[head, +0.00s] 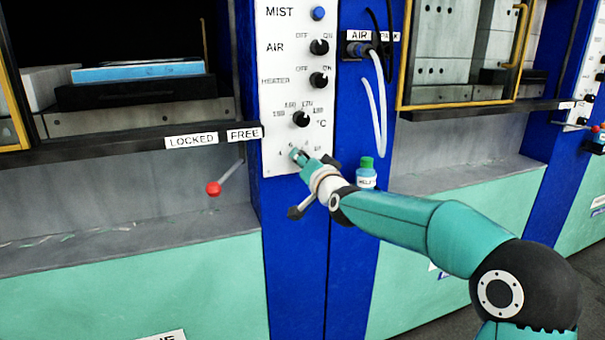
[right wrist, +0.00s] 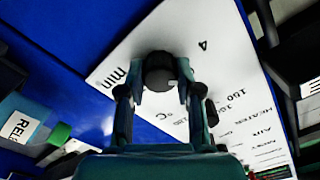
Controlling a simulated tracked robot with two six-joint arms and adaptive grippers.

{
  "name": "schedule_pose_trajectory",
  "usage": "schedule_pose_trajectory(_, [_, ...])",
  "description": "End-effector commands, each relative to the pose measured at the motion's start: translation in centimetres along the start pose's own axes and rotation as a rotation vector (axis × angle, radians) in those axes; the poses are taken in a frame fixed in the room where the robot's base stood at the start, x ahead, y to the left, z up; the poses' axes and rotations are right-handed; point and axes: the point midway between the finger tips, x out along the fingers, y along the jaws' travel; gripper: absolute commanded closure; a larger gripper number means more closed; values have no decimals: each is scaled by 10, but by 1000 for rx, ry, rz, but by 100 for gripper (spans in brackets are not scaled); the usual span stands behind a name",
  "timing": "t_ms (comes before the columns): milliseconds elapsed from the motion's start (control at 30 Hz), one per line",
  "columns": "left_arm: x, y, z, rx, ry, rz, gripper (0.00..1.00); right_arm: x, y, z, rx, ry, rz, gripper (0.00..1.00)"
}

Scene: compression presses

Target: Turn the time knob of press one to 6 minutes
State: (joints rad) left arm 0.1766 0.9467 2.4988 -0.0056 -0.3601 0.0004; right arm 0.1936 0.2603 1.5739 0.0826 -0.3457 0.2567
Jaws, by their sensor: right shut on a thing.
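The time knob (right wrist: 160,71) is a round black knob on the white control panel (head: 284,60) of the press at the left. In the right wrist view it sits between my right gripper's two fingers, with "min" and a "4" printed near it. My right gripper (head: 299,155) is shut on this knob at the bottom of the panel. In the head view the gripper hides most of the knob, so its setting cannot be read. My left gripper is not in view.
Above are the temperature knob (head: 302,119), heater knob (head: 318,80), air knob (head: 319,47) and blue mist button (head: 318,13). A red-tipped lever (head: 213,188) hangs left of the panel. A green-capped bottle (head: 366,173) stands right of it, close to my right arm.

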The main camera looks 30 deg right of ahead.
Motion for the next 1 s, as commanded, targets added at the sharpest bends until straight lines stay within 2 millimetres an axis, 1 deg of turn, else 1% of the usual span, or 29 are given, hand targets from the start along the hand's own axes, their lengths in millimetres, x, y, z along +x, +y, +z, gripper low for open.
schedule_pose_trajectory(33, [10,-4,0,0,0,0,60,0,4,3,39,2,0,100])
schedule_pose_trajectory(100, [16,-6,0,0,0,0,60,0,4,3,98,2,0,100])
schedule_pose_trajectory(400, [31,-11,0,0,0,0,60,0,3,2,290,0,2,100])
schedule_pose_trajectory(600, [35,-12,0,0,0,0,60,0,3,1,354,0,4,100])
schedule_pose_trajectory(1000, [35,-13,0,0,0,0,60,0,3,0,371,-1,5,100])
